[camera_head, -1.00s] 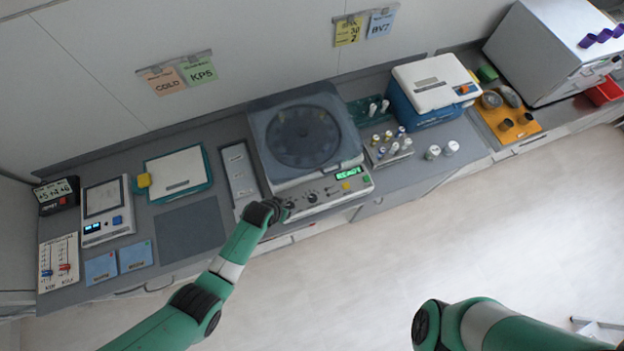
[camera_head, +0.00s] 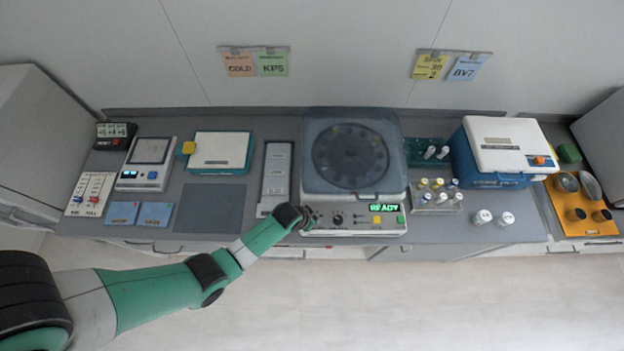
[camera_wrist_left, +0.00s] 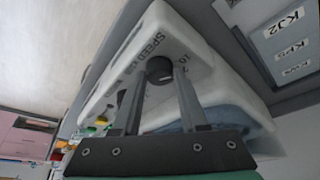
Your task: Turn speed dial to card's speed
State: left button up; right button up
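The centrifuge (camera_head: 398,170), with a dark translucent lid, has a white front panel and a lit green display that seems to read READY. In the left wrist view the dark round speed dial (camera_wrist_left: 159,70) sits by the printed word SPEED. My left gripper (camera_wrist_left: 159,76) is open, with one finger on each side of the dial; I cannot tell whether they touch it. In the head view my left gripper (camera_head: 306,217) covers the panel's left end and hides that dial. A yellow card (camera_head: 429,66) on the wall reads SPIN, with 30 and 2 below. My right gripper is out of view.
Another knob (camera_head: 338,218) is to the right of my gripper on the panel. A label tray (camera_head: 277,170) stands left of the centrifuge. A tube rack (camera_head: 436,197) and a blue-white box (camera_head: 490,150) stand right. Other wall cards (camera_head: 256,65) hang left. The floor in front is clear.

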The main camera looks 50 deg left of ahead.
pick_arm(q)
grip_shut()
